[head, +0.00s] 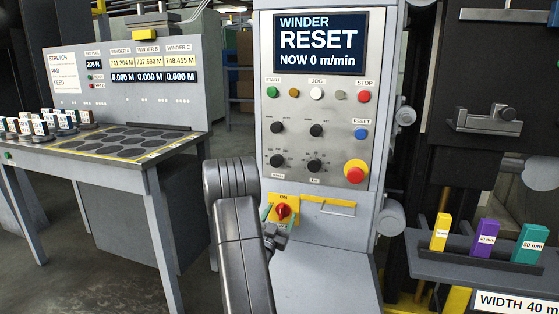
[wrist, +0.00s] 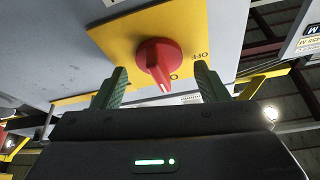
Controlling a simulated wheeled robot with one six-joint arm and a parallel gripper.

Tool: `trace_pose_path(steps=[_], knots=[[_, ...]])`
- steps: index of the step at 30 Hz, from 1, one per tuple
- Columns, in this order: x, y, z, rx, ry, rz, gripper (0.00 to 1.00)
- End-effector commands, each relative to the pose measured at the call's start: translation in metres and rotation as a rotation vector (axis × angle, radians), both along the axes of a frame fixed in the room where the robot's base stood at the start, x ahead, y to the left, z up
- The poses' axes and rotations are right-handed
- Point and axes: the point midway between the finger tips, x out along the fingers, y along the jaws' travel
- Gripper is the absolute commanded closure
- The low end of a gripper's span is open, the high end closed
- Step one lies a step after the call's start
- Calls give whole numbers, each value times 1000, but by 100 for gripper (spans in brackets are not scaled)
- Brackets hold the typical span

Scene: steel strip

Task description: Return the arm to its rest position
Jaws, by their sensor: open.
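My gripper (head: 278,224) is at the lower front of the winder cabinet, by a red rotary switch (head: 283,211) on a yellow plate marked ON at its top. In the wrist view the two green fingers of my gripper (wrist: 161,80) are spread apart with nothing held. The red switch knob (wrist: 158,56) shows between and just beyond them, with clear space on both sides. OFF is readable upside down on the yellow plate (wrist: 200,25). My dark arm covers part of the cabinet's lower front in the head view.
The winder cabinet (head: 377,80) has a screen reading "WINDER RESET NOW 0 m/min", buttons, dials and a red emergency stop (head: 355,170). A grey desk (head: 60,177) with a gauge panel stands left. At right, a shelf (head: 460,262) holds yellow, purple and teal blocks.

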Motion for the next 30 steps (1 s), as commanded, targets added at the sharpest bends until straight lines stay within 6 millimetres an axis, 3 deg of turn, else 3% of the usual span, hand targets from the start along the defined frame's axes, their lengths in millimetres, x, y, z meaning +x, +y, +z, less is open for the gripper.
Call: trace_pose_path(steps=[12,30], knots=[[-1,-1,2,-176,59,0,33],[-1,-1,0,-205,70,-1,33]])
